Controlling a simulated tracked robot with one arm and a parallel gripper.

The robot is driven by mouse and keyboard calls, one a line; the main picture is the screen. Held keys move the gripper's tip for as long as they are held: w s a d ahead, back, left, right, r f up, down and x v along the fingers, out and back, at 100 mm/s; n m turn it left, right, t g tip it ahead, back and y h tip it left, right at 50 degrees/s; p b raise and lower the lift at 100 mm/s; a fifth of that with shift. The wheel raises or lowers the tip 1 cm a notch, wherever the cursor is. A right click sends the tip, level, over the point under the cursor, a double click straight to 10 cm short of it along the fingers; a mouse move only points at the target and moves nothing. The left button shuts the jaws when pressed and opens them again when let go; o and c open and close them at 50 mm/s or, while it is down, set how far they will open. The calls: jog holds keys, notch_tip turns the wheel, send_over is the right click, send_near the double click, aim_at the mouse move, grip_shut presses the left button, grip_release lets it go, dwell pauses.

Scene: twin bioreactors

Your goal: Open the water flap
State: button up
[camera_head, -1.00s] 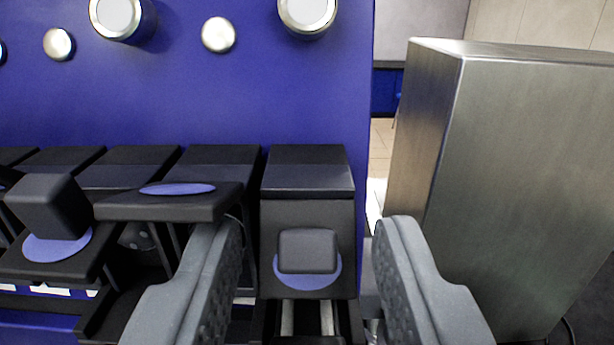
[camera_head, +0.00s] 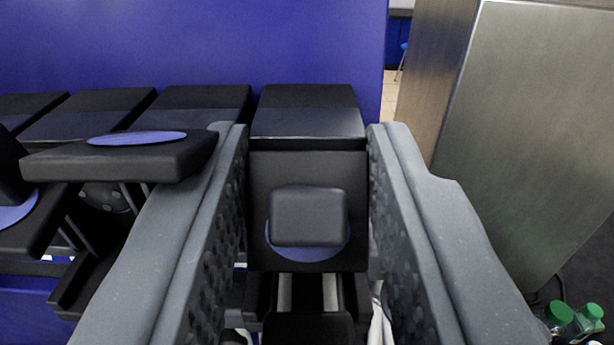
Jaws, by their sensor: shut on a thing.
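A black flap (camera_head: 262,180) with a square black knob (camera_head: 308,215) and a blue disc behind the knob faces me at the right end of a row of black units. It hangs closed under the unit's sloped top. I take it to be the water flap, though I see no label. My gripper (camera_head: 307,132) has one grey finger on each side of this flap and is shut on its side edges. Two pale tubes (camera_head: 331,292) show below the flap.
A neighbouring flap (camera_head: 120,160) to the left sticks out level, close beside my left finger. A blue wall (camera_head: 200,40) rises behind. A metal cabinet (camera_head: 540,130) stands at right, with green-capped bottles (camera_head: 560,315) below.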

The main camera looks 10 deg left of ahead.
jog(key=shift+r+g+p, duration=0.15)
jog(key=shift+g+p, duration=0.15)
jog(key=shift+p, duration=0.1)
jog(key=shift+r+g+p, duration=0.3)
jog(key=shift+g+p, duration=0.1)
jog(key=shift+p, duration=0.45)
jog(key=g+p, duration=0.1)
jog(key=p, duration=0.2)
jog(key=g+p, duration=0.2)
jog(key=p, duration=0.1)
jog(key=shift+r+h, duration=0.4)
jog(key=g+p, duration=0.2)
jog(key=p, duration=0.3)
jog(key=shift+g+h+p, duration=0.3)
jog(key=shift+g+p, duration=0.1)
jog(key=shift+p, duration=0.2)
jog(key=shift+f, duration=0.1)
